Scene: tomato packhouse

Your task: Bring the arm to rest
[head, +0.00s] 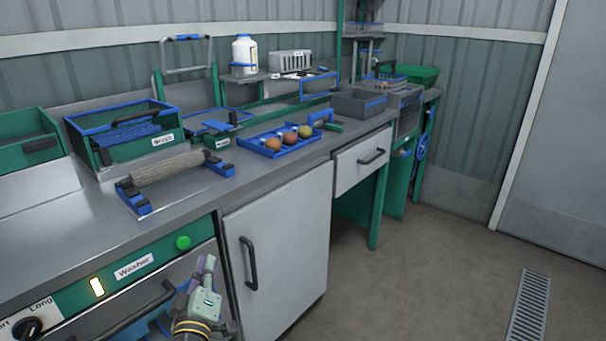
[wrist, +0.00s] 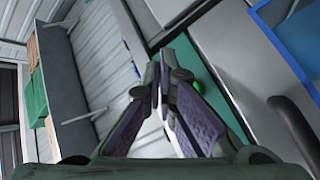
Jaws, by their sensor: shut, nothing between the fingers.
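My gripper (head: 207,262) is low at the front of the bench, in front of the washer's green panel (head: 110,270), and holds nothing. In the wrist view my gripper (wrist: 163,62) has its two dark fingers with purple pads together at the tips. The fingers are apart from the objects on the worktop. The lower part of my arm is cut off by the bottom edge of the head view.
The washer's dark handle (head: 135,318) and a cabinet door handle (head: 249,263) stick out near my gripper. A blue tray (head: 285,151) with three tomatoes and a roller (head: 165,168) are on the worktop. The floor (head: 430,270) at right is clear.

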